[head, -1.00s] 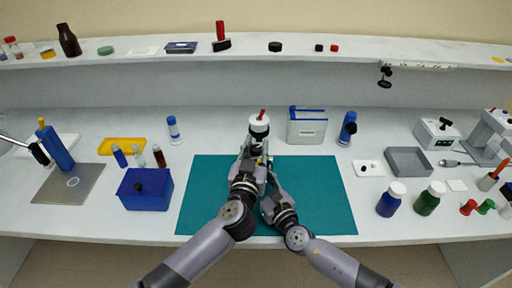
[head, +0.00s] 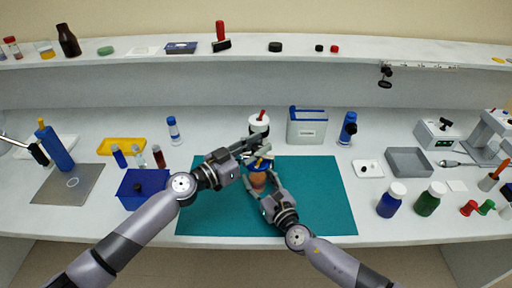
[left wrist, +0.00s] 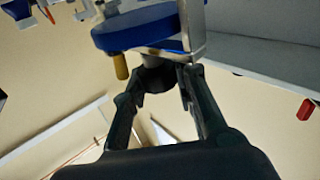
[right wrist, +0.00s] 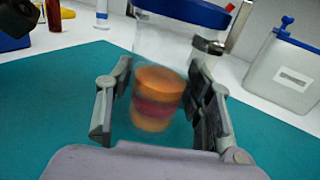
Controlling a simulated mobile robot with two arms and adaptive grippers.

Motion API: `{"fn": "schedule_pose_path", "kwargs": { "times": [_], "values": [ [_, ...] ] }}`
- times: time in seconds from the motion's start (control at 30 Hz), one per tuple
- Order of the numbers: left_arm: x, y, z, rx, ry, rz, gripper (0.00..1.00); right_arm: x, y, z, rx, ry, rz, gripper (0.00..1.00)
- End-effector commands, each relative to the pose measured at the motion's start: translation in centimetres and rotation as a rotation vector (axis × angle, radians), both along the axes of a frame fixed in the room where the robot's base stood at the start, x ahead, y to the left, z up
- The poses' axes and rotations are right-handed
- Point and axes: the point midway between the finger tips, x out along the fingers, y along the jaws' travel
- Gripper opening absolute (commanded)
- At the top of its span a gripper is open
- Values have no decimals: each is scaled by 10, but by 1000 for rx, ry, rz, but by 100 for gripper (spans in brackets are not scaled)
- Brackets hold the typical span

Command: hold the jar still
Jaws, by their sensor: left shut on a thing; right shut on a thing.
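The jar (right wrist: 155,95) is clear with a blue lid (right wrist: 185,12) and orange and dark red contents. In the head view the jar (head: 258,181) stands out over the teal mat, with the blue lid (head: 259,163) on top. My right gripper (head: 258,190) is shut around the jar's body, a finger on each side in the right wrist view (right wrist: 160,100). My left gripper (head: 256,152) is at the lid. In the left wrist view its fingers (left wrist: 160,85) close on a dark part by a blue disc (left wrist: 145,32); the exact contact is hard to see.
A teal mat (head: 315,195) lies beneath. A white-topped container (head: 259,125) with a red tip stands close behind, beside a white and blue box (head: 307,127). A blue box (head: 143,185) stands left of the mat. The mat's right side is clear.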

Motion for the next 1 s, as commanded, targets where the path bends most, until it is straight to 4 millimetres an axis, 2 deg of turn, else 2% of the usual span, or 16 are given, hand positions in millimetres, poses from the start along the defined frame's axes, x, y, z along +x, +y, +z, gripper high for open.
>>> {"fn": "schedule_pose_path", "kwargs": {
  "times": [0.03, 0.07, 0.2, 1.0],
  "values": [
    [-1, -4, 7, -19, -4, -29, 0, -5, 4, -9, -12, 15, 15, 6],
    [0, -3, 6, -17, 0, -42, 0, -6, 4, -9, -12, 15, 15, 6],
    [1, 3, -1, -5, 13, -112, 0, -6, 5, -10, -14, 15, 16, 6],
    [4, 5, -3, -16, 0, -636, 0, -6, 4, -9, -13, 12, 15, 6]
  ]
}}
